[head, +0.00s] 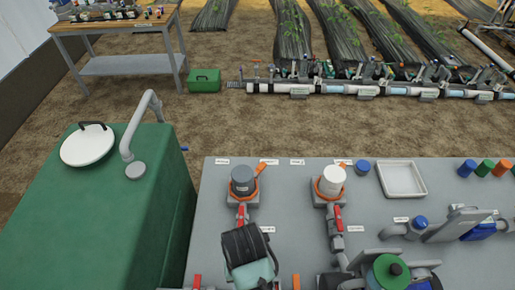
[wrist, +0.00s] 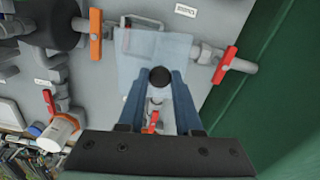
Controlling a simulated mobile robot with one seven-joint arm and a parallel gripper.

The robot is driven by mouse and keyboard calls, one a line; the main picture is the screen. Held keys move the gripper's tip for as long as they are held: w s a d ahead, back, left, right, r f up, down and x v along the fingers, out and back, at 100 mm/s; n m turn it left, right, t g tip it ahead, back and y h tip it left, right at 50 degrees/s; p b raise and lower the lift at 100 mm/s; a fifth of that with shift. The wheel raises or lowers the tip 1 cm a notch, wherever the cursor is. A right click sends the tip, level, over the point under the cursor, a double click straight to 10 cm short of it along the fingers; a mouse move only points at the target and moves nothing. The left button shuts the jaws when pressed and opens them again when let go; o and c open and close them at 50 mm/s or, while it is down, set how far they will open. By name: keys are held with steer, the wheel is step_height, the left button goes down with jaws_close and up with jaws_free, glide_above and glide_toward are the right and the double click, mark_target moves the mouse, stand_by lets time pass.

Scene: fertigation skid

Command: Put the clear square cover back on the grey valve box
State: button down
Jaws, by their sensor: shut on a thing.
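In the wrist view, the clear square cover (wrist: 183,48) is a pale blue see-through sheet with a round black knob (wrist: 160,77) at its near edge as seen here. My gripper (wrist: 161,84) is shut on that knob with its blue fingers. The cover lies between an orange valve handle (wrist: 95,35) and a red valve handle (wrist: 228,65). In the head view, the fingertips are hidden.
The grey skid panel (head: 285,225) carries a dark-capped pot (head: 242,180), a white-capped pot (head: 332,181) and pipes with red handles (head: 338,218). An empty white tray (head: 402,179) lies right. A green tank (head: 95,220) stands left of the panel.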

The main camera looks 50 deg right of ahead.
steer(key=shift+s+d+r+m+p, duration=0.2)
steer(key=shift+s+d+m, duration=0.25)
steer(key=shift+s, duration=0.2)
steer(key=shift+s+d+r+m+p, duration=0.15)
steer(key=shift+s+d+m, duration=0.25)
steer(key=shift+s, duration=0.2)
step_height(320, 180, down, 5)
steer(key=shift+s+d+f+p, duration=0.1)
steer(key=shift+d+p, duration=0.05)
steer(key=shift+p, duration=0.15)
steer(key=shift+f, duration=2.3)
steer(key=shift+f, duration=0.45)
steer(key=c, duration=0.6)
jaws_free()
step_height(320, 180, up, 13)
